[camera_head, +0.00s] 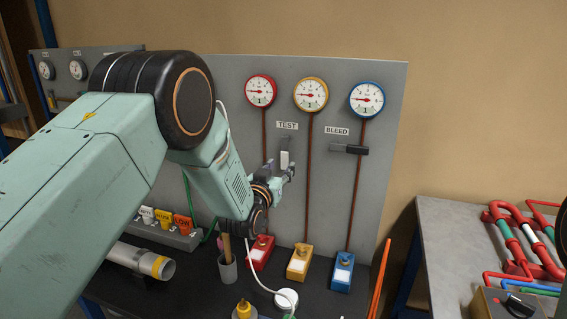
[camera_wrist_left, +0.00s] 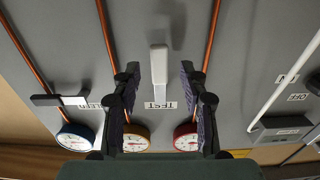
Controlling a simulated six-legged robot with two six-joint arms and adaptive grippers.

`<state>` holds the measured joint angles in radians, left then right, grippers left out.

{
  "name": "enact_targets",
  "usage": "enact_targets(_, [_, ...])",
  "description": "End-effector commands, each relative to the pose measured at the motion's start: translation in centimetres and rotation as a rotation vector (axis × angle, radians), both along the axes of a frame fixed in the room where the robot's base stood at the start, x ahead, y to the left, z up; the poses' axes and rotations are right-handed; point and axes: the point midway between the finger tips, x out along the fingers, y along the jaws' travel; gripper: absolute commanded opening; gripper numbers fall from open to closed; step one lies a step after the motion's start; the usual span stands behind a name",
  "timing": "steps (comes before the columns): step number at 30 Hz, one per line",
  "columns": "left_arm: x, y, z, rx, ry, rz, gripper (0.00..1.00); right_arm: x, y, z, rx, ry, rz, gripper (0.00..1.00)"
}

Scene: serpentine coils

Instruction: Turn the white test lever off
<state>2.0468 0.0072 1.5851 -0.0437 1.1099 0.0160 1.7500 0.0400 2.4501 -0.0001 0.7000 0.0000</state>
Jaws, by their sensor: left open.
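The white test lever (camera_head: 285,160) is on the grey panel (camera_head: 385,130), just under the TEST label (camera_head: 287,125). It stands vertical, in line with the panel's height. It also shows in the left wrist view (camera_wrist_left: 158,66), where the picture is upside down. My left gripper (camera_head: 280,171) is in front of the panel at the lever's lower end. In the left wrist view its open fingers (camera_wrist_left: 160,88) show one on each side of the lever, with gaps on both sides. Contact with the lever does not show. My right gripper is not in view.
A dark BLEED lever (camera_head: 350,149) lies horizontal to the right. Red, yellow and blue gauges (camera_head: 310,95) sit above, with copper pipes running down to coloured blocks (camera_head: 300,262). A cup (camera_head: 228,270) and a grey tube (camera_head: 145,260) are on the dark bench below.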

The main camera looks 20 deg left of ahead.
Motion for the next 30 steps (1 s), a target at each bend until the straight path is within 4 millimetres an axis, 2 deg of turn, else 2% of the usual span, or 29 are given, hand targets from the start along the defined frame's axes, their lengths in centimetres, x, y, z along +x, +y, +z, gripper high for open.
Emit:
enact_targets(3, [1.4,-0.1,0.0,0.000,-0.001,-0.001,0.43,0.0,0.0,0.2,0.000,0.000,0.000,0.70])
enact_targets(9, [2.8,-0.2,0.0,0.000,0.000,-0.001,0.43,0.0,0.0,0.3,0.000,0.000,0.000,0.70])
enact_targets(20, [3.3,-0.2,0.0,0.000,0.001,-0.002,0.43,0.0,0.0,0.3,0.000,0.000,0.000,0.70])
enact_targets(30, [3.2,-0.2,0.0,0.000,0.000,-0.001,0.15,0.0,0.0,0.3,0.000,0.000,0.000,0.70])
